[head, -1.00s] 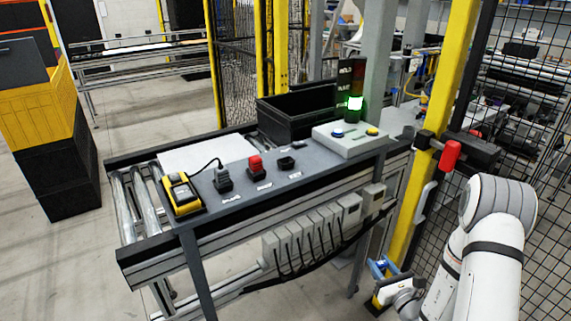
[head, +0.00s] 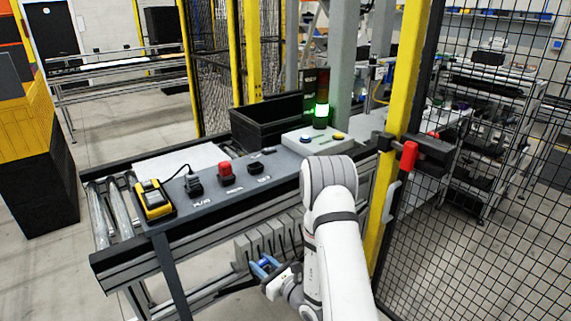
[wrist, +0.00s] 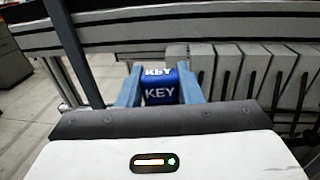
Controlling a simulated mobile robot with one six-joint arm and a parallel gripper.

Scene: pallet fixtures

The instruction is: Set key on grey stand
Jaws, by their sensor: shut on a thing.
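The key is a blue block with white "KEY" lettering (wrist: 161,88). My gripper (wrist: 159,91) is shut on it, one light-blue finger on each side. In the head view my gripper (head: 265,267) is low in front of the conveyor, below the grey panel (head: 215,198). Several small dark stands stand on that panel. One (head: 194,187) has a cable, one (head: 226,181) carries a red block (head: 225,169), and one (head: 256,168) looks empty. I cannot tell for sure which is the grey stand. The key is apart from all of them.
A yellow device (head: 153,199) is at the panel's left end. A control box with buttons (head: 314,140) and a black bin (head: 268,122) are behind. Grey boxes with cables (head: 270,240) hang under the panel. A yellow post (head: 402,130) and mesh fence are on the right.

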